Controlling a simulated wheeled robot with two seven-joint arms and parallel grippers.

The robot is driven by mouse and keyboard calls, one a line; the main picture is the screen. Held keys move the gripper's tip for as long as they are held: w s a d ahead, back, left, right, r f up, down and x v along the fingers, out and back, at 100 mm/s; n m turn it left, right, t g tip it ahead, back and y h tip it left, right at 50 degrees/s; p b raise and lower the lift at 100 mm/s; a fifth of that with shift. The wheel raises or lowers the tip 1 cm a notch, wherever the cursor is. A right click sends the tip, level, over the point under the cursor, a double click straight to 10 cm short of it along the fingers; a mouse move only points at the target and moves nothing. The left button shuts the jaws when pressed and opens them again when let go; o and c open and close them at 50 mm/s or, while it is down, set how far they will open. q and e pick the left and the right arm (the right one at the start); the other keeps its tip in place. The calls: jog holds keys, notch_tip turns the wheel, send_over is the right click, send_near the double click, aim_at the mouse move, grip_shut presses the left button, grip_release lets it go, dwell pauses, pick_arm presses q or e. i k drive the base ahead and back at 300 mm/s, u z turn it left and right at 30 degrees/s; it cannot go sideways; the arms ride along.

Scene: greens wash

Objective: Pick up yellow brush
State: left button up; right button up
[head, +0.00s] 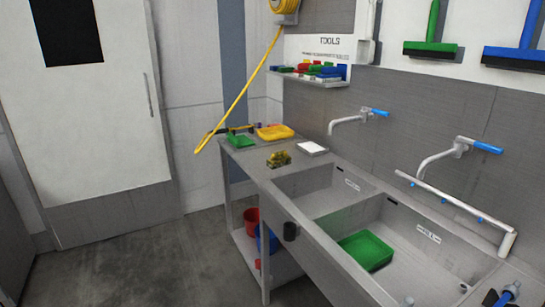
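A small yellow and dark object (279,159) sits on the counter left of the sink basins. It may be the yellow brush, but it is too small to tell its shape for certain. Several small coloured brushes or blocks (310,70), red, green and blue, lie on the wall shelf under the TOOLS sign. No other yellow brush shows clearly. Neither of my grippers is in view.
A yellow tray (275,132), green tray (241,141) and white tray (312,148) lie on the counter. A green tray (366,250) is in the near basin. Taps (460,147) project over the sink. A yellow hose (238,95) hangs left. Floor (150,260) is clear at left.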

aim_at(278, 159)
jog(key=u, duration=0.3)
jog(key=i, duration=1.45)
jog(key=u, duration=0.05)
